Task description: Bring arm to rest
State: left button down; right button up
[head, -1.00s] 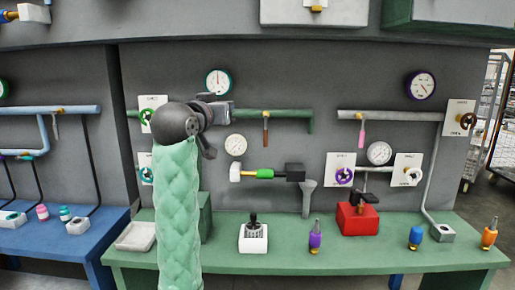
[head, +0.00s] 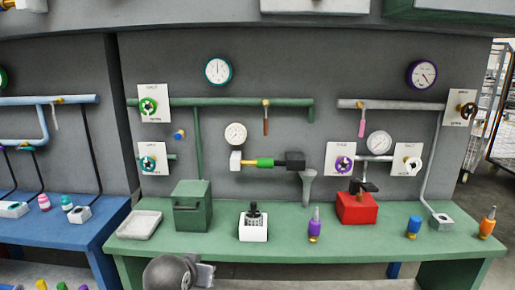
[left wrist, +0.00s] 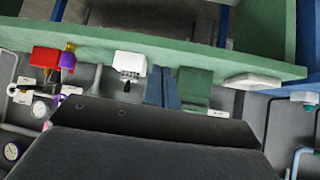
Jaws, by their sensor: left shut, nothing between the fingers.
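My left gripper shows at the bottom edge of the head view (head: 205,272), below the front edge of the green bench, beside the dark round wrist joint. Its fingers are mostly out of that picture. In the left wrist view, two blue-grey fingers (left wrist: 162,88) stand side by side, closed together, with nothing held. That view is upside down, with the bench and wall behind the fingers. My right gripper is in neither view.
The green bench (head: 285,248) holds a white tray (head: 139,225), a green box (head: 193,212), a white block (head: 253,227), a red press (head: 357,208) and small bottles. Pipes, gauges and valve plates line the wall. A blue bench (head: 70,235) stands at left.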

pick_arm(q)
jog(key=s+a+f+g, duration=0.1)
jog(key=s+f+g, duration=0.6)
jog(key=s+f, duration=2.1)
jog(key=s, duration=0.4)
jog(key=shift+s+a+f+g+y, duration=0.25)
jog(key=shift+s+f+g+y, duration=0.05)
jog(key=shift+s+g, duration=0.1)
